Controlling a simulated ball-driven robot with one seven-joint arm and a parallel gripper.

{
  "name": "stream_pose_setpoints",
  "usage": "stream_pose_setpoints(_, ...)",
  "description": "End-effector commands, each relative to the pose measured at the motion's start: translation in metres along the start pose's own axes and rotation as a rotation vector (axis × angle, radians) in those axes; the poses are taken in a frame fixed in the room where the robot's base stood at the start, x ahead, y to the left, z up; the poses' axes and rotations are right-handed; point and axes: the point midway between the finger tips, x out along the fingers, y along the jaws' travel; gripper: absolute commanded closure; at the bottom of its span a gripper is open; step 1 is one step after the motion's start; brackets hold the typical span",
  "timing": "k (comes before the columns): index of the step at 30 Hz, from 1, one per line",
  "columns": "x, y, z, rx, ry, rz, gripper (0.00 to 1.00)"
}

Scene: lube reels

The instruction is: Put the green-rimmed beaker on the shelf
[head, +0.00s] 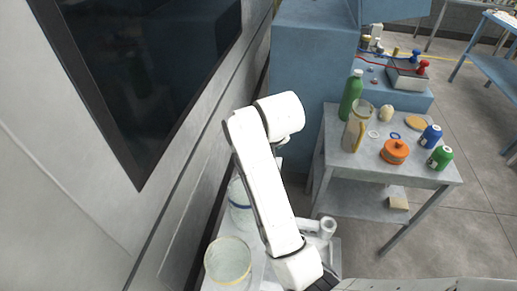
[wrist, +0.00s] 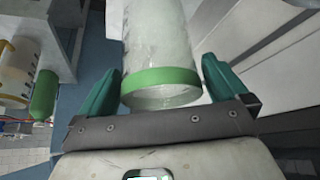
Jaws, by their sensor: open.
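The green-rimmed beaker (wrist: 160,78) is clear, with a wide green band at its rim. In the wrist view it lies between the two teal fingers of my gripper (wrist: 158,82), with its rim toward the palm. The gripper is open, with a gap visible on the left side; contact on the right is unclear. In the head view my white arm hides the gripper and this beaker. A grey side table at right has a lower shelf (head: 345,190); I cannot tell whether this is the shelf meant.
A yellow-rimmed beaker (head: 228,262) and a blue-rimmed beaker (head: 240,210) stand on a pale surface along the wall. The side table (head: 355,165) holds a green bottle (head: 351,95), a yellow-handled jug (head: 355,128), an orange pot (head: 395,152) and small bottles. Open floor lies at right.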

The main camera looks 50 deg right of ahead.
Motion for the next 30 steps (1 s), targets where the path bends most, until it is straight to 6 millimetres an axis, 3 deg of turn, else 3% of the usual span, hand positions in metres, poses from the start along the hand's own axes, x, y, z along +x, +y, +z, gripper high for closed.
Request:
stream_pose_setpoints(9,-0.073,0.0,-0.004,-0.001,0.002,0.0,0.0)
stream_pose_setpoints(12,-0.088,0.0,-0.003,-0.001,0.001,0.0,0.0)
stream_pose_setpoints(30,-0.102,0.0,0.0,0.0,0.001,0.001,0.0)
